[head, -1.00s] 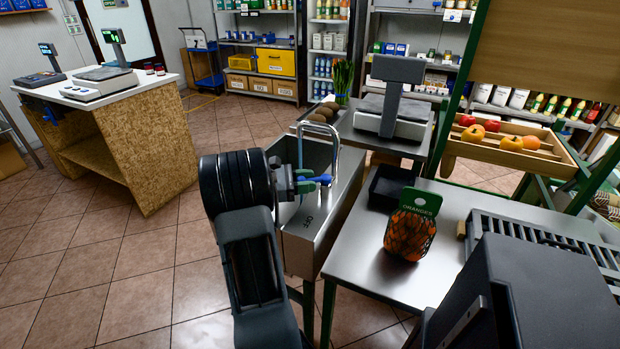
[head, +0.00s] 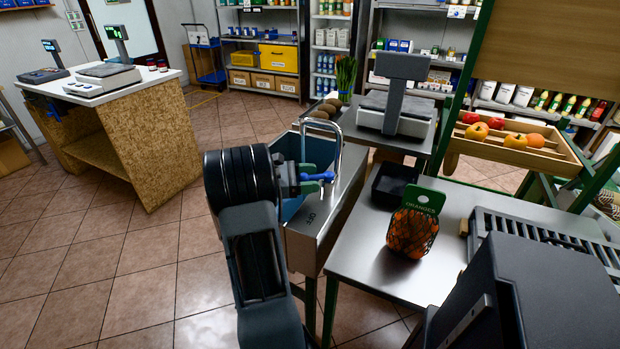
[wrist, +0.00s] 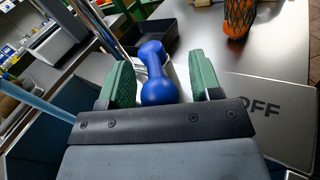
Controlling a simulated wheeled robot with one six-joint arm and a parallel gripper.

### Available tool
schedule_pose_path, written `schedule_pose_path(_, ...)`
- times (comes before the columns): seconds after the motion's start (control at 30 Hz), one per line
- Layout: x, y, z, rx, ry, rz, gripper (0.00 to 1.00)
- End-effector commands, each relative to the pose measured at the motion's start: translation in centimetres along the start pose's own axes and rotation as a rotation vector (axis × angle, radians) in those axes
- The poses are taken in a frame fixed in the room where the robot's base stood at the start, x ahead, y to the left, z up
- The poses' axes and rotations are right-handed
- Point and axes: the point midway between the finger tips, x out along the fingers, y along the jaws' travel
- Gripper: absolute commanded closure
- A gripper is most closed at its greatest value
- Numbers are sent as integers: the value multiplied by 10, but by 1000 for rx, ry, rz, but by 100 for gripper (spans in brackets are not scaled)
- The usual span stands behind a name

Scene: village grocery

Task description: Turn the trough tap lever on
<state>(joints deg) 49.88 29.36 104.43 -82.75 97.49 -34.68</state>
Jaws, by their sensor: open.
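The trough (head: 316,232) is a metal basin with an arched spout (head: 335,128). Its inside looks blue in the head view. The blue tap lever (wrist: 157,72) has a rounded knob and lies between my gripper's green fingers; it also shows in the head view (head: 318,177). My gripper (wrist: 160,80) is open, with a finger on each side of the lever. I cannot tell if either finger touches it. An OFF label (wrist: 260,106) is on the trough's metal face, right of the lever. A pale blue streak (wrist: 35,100) at left in the wrist view looks like water.
A steel table (head: 365,262) right of the trough holds a net of oranges (head: 411,234) and a black tray (head: 393,182). A scale (head: 397,113) stands behind. The tiled floor at left is clear up to a wooden counter (head: 150,150).

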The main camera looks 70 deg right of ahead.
Motion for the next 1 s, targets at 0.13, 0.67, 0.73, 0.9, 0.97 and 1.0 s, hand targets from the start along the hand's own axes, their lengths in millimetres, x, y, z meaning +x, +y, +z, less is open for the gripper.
schedule_pose_path(0.13, -10, 0, 0, 0, 1, 1, 42)
schedule_pose_path(0.67, -73, 0, 0, -1, 0, 0, 42)
schedule_pose_path(0.73, -75, 0, 0, 0, 1, 0, 42)
schedule_pose_path(0.9, -75, 0, 0, 0, 0, 0, 42)
schedule_pose_path(0.97, -75, 0, 0, 0, 0, 0, 42)
schedule_pose_path(1.0, -75, 0, 0, 0, 0, 0, 44)
